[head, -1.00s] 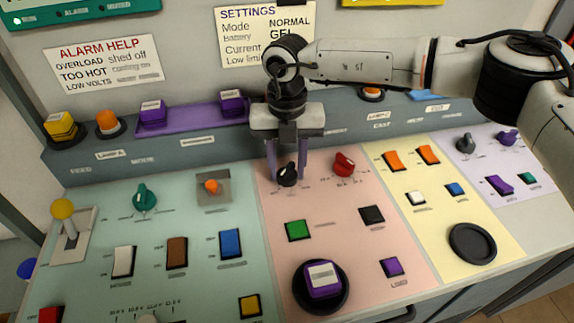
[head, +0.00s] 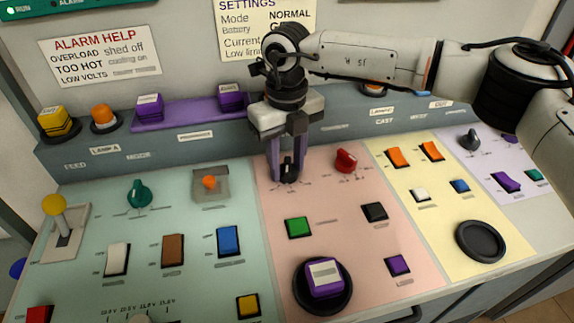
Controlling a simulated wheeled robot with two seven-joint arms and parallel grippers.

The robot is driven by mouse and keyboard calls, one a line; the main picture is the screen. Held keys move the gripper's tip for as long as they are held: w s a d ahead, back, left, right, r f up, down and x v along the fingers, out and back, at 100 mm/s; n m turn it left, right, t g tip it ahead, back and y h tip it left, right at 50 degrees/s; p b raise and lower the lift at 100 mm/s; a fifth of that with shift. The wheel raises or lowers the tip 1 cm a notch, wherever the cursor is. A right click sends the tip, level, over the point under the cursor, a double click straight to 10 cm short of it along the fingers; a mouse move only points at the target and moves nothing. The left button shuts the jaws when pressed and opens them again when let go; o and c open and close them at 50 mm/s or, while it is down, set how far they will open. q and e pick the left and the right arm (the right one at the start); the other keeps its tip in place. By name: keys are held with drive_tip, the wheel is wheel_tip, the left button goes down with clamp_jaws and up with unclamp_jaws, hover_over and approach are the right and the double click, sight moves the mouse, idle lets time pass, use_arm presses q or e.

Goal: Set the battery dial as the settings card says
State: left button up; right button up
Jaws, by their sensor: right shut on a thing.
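The black dial (head: 288,171) sits at the top left of the pink panel section (head: 336,215). My right gripper (head: 288,172) reaches down over it, with its purple fingers on either side, shut on the dial. The fingers and palm partly hide the dial and the small marks around it. The settings card (head: 236,35) is on the back wall; it shows "Mode NORMAL", but the Battery line's value is mostly hidden behind my right arm. My left gripper is not in the head view.
A red dial (head: 345,160) stands just right of the black one. A teal dial (head: 138,194) is at left. A purple ledge (head: 190,113) runs behind.

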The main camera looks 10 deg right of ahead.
sight(287, 164)
drive_tip(key=shift+n+b, duration=0.4)
drive_tip(key=shift+n, duration=1)
drive_tip(key=o, duration=1)
drive_tip(key=shift+o, duration=0.2)
wheel_tip(287, 164, up, 10)
drive_tip(key=shift+r+b, duration=0.25)
drive_tip(key=shift+b, duration=0.15)
drive_tip(key=shift+f, duration=0.1)
